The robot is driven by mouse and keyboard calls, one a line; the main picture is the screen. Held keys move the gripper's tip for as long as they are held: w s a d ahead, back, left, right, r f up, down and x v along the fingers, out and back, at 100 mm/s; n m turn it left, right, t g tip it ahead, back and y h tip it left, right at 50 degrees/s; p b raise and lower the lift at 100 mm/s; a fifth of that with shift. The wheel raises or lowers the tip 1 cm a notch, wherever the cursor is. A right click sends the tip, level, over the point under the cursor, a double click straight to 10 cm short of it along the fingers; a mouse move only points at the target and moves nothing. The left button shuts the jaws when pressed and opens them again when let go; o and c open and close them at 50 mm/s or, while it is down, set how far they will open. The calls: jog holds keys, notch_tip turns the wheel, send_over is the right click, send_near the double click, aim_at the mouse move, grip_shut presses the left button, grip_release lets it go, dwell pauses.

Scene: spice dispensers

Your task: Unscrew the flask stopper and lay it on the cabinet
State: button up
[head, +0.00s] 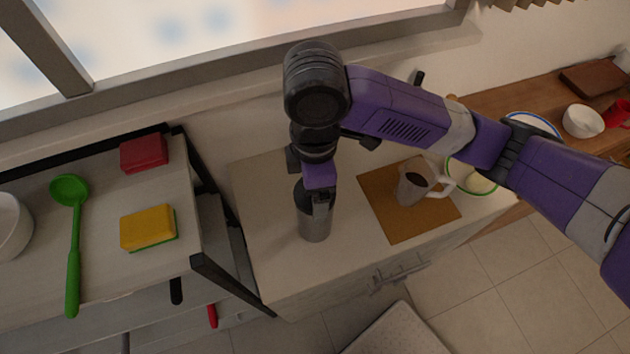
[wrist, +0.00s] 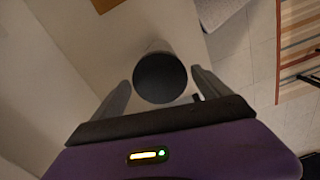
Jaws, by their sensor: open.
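The flask (head: 315,222) is a grey cylinder standing upright on the white cabinet (head: 262,262). Its dark round stopper (wrist: 161,78) shows from above in the wrist view, on top of the flask. My gripper (head: 318,198) is over the flask top from above. In the wrist view its two fingers (wrist: 160,92) are spread, one on each side of the stopper, with small gaps visible. In the head view my gripper and wrist hide most of the stopper.
A brown mat (head: 382,212) with a dark-filled jug (head: 412,187) lies right of the flask. A shelf at the left holds a green ladle (head: 73,240), a yellow sponge (head: 148,228) and a red block (head: 144,154). The cabinet top in front of the flask is clear.

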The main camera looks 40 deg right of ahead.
jog(key=m, duration=0.9)
jog(key=c, duration=1.5)
jog(key=n+b, duration=0.1)
jog(key=n, duration=0.2)
jog(key=shift+f, duration=0.15)
jog(key=shift+c, duration=0.2)
jog(key=n+b, duration=0.2)
jog(key=n, duration=0.3)
jog(key=shift+n, duration=0.3)
jog(key=shift+r+n, duration=0.2)
jog(key=shift+n, duration=0.1)
